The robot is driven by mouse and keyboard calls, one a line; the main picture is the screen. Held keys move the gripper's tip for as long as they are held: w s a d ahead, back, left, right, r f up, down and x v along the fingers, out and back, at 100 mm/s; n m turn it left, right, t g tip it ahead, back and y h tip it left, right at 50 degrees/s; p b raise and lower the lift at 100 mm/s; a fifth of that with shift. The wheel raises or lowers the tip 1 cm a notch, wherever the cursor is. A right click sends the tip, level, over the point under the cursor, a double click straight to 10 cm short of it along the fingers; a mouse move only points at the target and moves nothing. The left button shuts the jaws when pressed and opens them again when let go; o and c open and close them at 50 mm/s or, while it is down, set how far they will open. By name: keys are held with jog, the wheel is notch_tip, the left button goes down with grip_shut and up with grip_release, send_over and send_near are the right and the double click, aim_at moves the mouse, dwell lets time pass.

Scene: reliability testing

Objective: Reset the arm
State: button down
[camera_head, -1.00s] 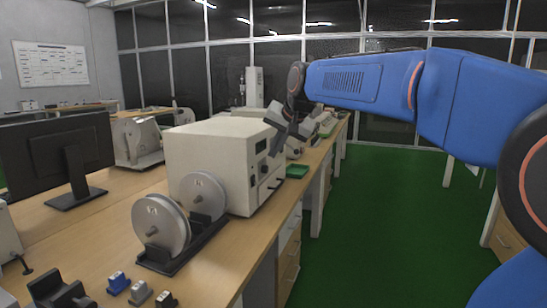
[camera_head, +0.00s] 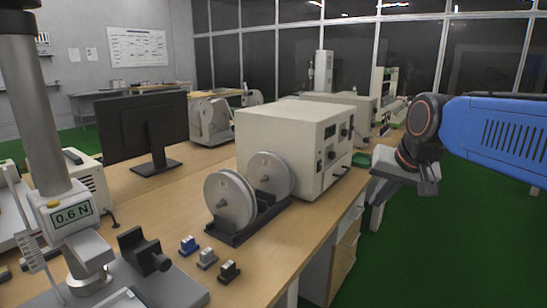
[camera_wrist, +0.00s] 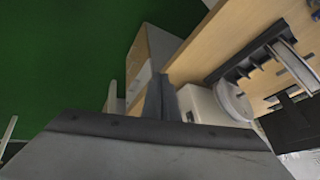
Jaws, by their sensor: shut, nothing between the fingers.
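My blue arm (camera_head: 500,133) reaches in from the right in the head view, bent at a dark wrist joint. My gripper (camera_head: 430,188) hangs below that joint, just right of the bench edge and the beige instrument box. It is shut and empty. In the wrist view, the dark fingers of my gripper (camera_wrist: 160,98) are together in front of the bench's drawers and edge. The finger tips are small in the head view.
The wooden bench (camera_head: 275,240) holds a beige instrument box (camera_head: 280,140), two metal reels (camera_head: 230,200), a monitor (camera_head: 143,130), small blocks (camera_head: 207,258) and a force tester reading 0.6 N (camera_head: 72,213). Green floor (camera_head: 450,250) is clear at right.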

jog(key=s+d+f+n+g+h, duration=0.1)
jog(key=s+d+f+n, duration=0.2)
jog(key=s+f, duration=1.3)
jog(key=s, duration=0.3)
jog(key=shift+s+d+f+g, duration=0.15)
jog(key=shift+s+f+g, duration=0.15)
jog(key=shift+f, duration=0.05)
